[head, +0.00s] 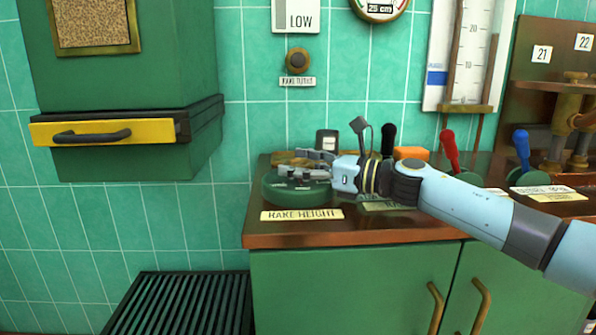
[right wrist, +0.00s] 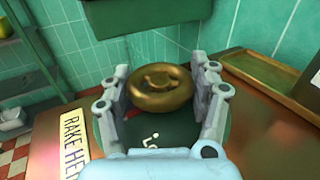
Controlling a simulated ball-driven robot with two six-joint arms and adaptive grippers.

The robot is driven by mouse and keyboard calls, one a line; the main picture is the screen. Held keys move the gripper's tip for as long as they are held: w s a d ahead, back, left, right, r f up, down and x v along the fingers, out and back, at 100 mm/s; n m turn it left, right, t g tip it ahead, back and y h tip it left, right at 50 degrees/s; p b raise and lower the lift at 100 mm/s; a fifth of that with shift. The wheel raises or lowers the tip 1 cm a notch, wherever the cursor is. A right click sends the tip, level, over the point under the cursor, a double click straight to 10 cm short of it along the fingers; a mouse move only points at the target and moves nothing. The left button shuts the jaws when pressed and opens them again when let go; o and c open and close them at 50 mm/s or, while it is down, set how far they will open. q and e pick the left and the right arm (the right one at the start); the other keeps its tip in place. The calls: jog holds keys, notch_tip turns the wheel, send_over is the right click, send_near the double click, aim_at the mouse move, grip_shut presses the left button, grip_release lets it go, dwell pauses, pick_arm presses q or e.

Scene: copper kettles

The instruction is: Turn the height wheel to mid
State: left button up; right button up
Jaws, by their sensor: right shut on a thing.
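The height wheel is a brass ring (right wrist: 150,103) on a round dark green base (head: 280,195), behind a label reading RAKE HEIGHT (head: 301,214). In the head view my right gripper (head: 303,166) reaches in from the right and largely hides the wheel. In the right wrist view its fingers (right wrist: 162,80) stand on either side of the brass ring, shut on it. A white mark shows on the green base below the ring. My left gripper is not in view.
Right of the wheel on the wooden counter (head: 256,233) stand black, red (head: 450,150) and blue (head: 522,150) levers and an orange block (head: 411,153). A green box with a yellow drawer (head: 102,132) hangs at left. A dark floor grate (head: 182,304) lies below.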

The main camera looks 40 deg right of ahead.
jog(key=o, duration=1.2)
jog(key=shift+c, duration=0.2)
jog(key=shift+s, duration=0.1)
jog(key=shift+v, duration=5.95)
